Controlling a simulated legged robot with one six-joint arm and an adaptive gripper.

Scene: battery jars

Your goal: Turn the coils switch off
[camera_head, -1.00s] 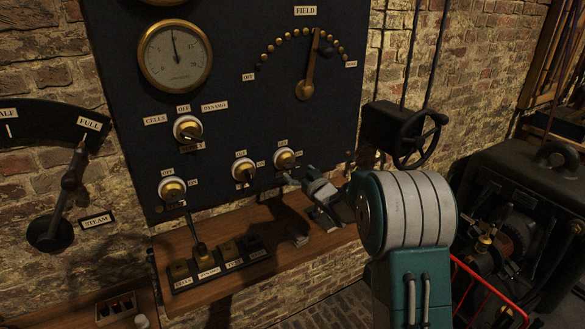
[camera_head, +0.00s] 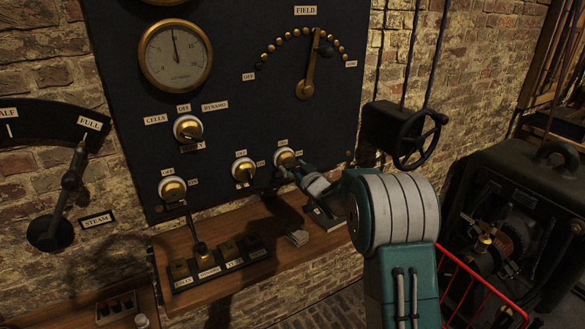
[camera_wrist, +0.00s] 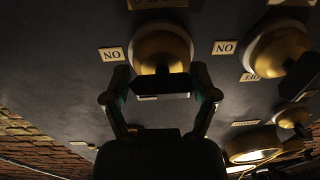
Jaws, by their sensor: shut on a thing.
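Three brass rotary switches with white collars stand in the lower part of the dark panel. My gripper (camera_head: 298,169) is at the rightmost one (camera_head: 285,158), which has an OFF plate above it. In the wrist view, my gripper (camera_wrist: 160,86) has its two fingers on either side of this switch's black handle (camera_wrist: 148,86), below the brass dome (camera_wrist: 160,50), and is shut on it. In that upside-down view an ON plate (camera_wrist: 112,54) is beside it. I cannot read which of the switches is named coils. The left switch (camera_head: 172,189) and middle switch (camera_head: 243,169) stand apart from my gripper.
A wooden shelf (camera_head: 315,231) runs under the panel, with a row of labelled key switches (camera_head: 220,264) on it. Another brass switch (camera_head: 187,128) is higher on the panel.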

